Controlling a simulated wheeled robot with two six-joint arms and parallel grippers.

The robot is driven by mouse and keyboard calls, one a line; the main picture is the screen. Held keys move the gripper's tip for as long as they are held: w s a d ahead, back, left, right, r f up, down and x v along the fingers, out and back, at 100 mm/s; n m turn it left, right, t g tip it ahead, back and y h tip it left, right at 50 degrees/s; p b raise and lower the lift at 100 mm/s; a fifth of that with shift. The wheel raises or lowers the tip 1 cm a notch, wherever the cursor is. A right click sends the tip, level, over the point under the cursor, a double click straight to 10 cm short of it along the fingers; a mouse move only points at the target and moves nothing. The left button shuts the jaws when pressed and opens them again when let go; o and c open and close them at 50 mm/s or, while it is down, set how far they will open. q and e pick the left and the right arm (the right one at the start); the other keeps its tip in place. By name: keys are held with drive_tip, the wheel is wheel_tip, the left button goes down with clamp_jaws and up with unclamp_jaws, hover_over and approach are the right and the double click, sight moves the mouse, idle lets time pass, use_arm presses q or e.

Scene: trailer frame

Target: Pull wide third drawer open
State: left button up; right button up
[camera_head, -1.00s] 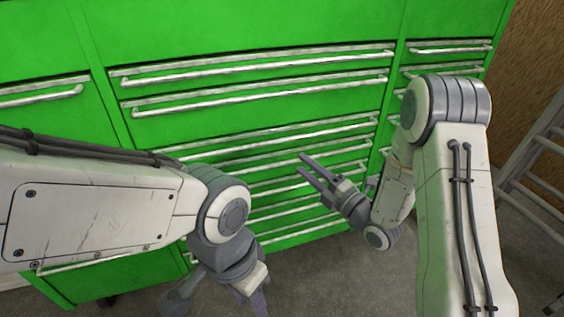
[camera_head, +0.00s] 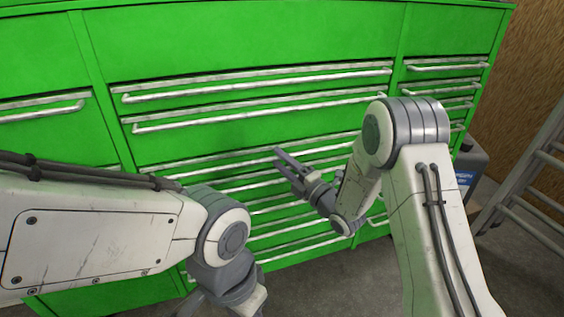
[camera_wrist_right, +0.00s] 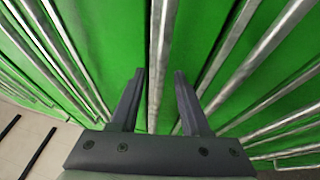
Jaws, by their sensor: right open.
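The green cabinet has a wide middle column of drawers, each with a long silver bar handle. The wide third drawer's handle (camera_head: 335,147) runs below the second handle (camera_head: 262,108), and my right arm covers part of this area. My right gripper (camera_head: 279,153) is open in front of the wide drawers, near the third handle. In the right wrist view, a silver bar (camera_wrist_right: 157,50) runs lengthwise between the open fingers (camera_wrist_right: 158,78); I cannot tell which drawer it belongs to or whether they touch it. My left gripper (camera_head: 235,296) is low, partly cut off by the bottom edge.
Narrower drawer columns flank the wide one, with handles at left (camera_head: 45,108) and right (camera_head: 445,66). A grey container (camera_head: 470,165) and a metal ladder (camera_head: 535,175) stand to the right. Grey floor shows in front of the cabinet.

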clamp_jaws()
idle(1.4)
